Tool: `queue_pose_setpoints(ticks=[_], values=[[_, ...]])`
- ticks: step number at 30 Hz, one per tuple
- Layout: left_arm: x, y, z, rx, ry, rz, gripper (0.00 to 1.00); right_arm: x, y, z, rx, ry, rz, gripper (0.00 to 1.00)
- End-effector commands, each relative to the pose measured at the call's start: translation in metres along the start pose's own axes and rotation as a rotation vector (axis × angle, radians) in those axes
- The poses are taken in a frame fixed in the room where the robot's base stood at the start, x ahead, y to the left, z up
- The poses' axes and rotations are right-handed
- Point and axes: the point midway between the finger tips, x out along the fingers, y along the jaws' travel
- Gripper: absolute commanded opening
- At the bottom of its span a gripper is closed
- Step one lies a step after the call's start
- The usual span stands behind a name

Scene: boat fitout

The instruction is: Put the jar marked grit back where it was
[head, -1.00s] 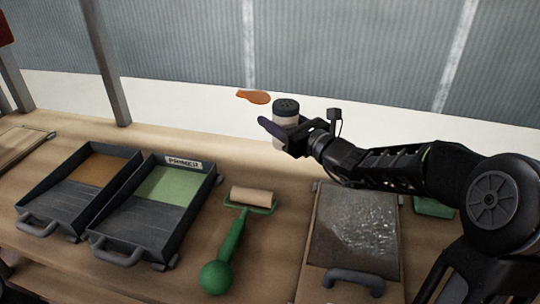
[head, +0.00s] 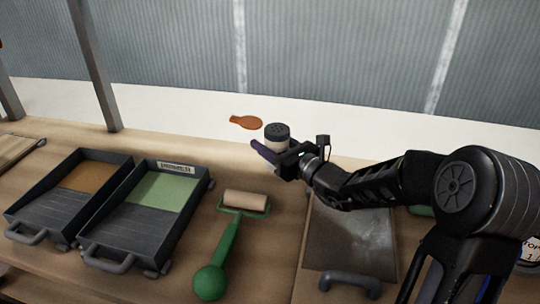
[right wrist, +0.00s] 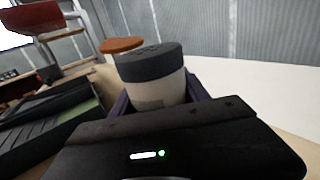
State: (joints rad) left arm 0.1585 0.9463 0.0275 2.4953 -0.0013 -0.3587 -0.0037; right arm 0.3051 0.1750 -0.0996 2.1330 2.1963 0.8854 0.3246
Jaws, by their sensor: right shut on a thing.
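A small pale jar with a dark, holed cap (head: 277,134) is in my right gripper (head: 272,152), near the back edge of the bench. It is upright or nearly so. In the right wrist view the jar (right wrist: 158,92) stands between the two fingers, and no marking on it can be read. The fingers are shut on it. I cannot tell whether its base touches the bench. My left gripper is not in view.
Two dark trays, one with orange-brown (head: 80,177) and one with green (head: 160,190) contents, stand at left. A green-handled roller (head: 228,235) lies mid-bench. A grey handled tray (head: 350,240) is under my right arm. An orange-brown flat shape (head: 245,122) shows behind the jar.

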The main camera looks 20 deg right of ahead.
Motion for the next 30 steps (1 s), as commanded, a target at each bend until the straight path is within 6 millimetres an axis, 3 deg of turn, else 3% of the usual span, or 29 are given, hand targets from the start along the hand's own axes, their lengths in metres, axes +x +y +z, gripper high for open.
queue_pose_setpoints(ticks=[5,15,26,27,30], values=[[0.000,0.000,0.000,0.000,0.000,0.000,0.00,0.000,0.000,0.001,-0.001,-0.003,0.000,0.13],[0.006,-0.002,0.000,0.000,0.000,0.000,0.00,0.000,0.000,-0.036,0.001,-0.002,-0.001,0.13],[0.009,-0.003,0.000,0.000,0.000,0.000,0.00,0.000,0.000,-0.039,-0.001,-0.003,-0.001,0.13],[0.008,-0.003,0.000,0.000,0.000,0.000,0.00,0.000,0.000,-0.040,0.000,0.000,-0.001,0.55],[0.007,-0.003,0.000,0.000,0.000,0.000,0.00,0.000,0.000,-0.039,0.000,0.001,-0.001,0.63]])
